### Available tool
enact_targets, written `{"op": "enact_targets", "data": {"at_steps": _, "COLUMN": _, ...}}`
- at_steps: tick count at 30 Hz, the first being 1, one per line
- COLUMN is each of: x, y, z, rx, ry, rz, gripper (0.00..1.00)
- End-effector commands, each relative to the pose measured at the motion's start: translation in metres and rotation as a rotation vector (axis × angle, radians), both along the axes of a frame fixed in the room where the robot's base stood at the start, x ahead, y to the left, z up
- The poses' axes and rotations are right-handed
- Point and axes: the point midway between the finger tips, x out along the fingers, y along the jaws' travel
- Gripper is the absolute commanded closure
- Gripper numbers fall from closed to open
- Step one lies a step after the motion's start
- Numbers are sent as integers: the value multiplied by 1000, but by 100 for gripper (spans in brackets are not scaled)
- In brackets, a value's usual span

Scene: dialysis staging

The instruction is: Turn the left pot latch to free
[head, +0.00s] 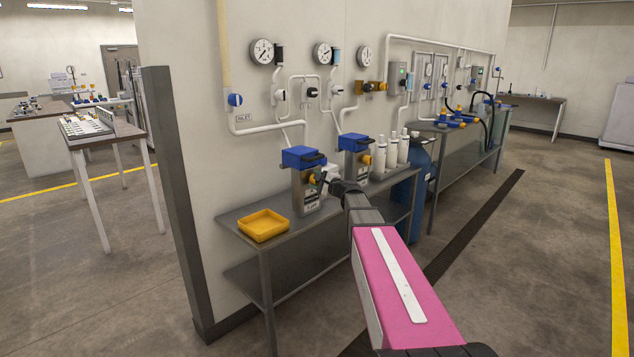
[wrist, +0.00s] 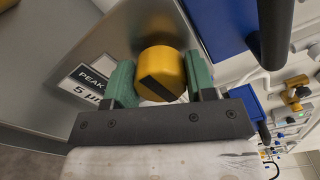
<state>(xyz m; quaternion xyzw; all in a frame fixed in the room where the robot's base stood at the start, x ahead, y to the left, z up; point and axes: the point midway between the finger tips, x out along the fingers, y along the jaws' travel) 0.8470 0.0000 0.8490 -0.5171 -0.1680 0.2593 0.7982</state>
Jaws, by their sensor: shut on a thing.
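The left pot (head: 304,200) is a grey metal housing with a blue lid (head: 299,156) and a dark handle, standing on the metal bench. Its latch is a round yellow knob (wrist: 160,70) with a black mark on its face; in the head view it is partly hidden by my gripper (head: 323,178). In the wrist view the green finger pads of my gripper (wrist: 160,82) sit on both sides of the knob and are shut on it.
A similar right pot with a blue lid (head: 356,142) stands close behind my gripper. White cartridges (head: 391,150) stand further right. An empty yellow tray (head: 263,225) sits at the bench's left end. Gauges and white pipes line the wall above.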

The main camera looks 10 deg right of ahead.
Motion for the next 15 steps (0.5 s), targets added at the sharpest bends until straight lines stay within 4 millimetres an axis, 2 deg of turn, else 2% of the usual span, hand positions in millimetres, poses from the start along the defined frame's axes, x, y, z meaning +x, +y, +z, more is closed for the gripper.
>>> {"op": "enact_targets", "data": {"at_steps": 15, "x": 0, "y": 0, "z": -1, "rx": 54, "ry": 41, "rz": 0, "gripper": 73}}
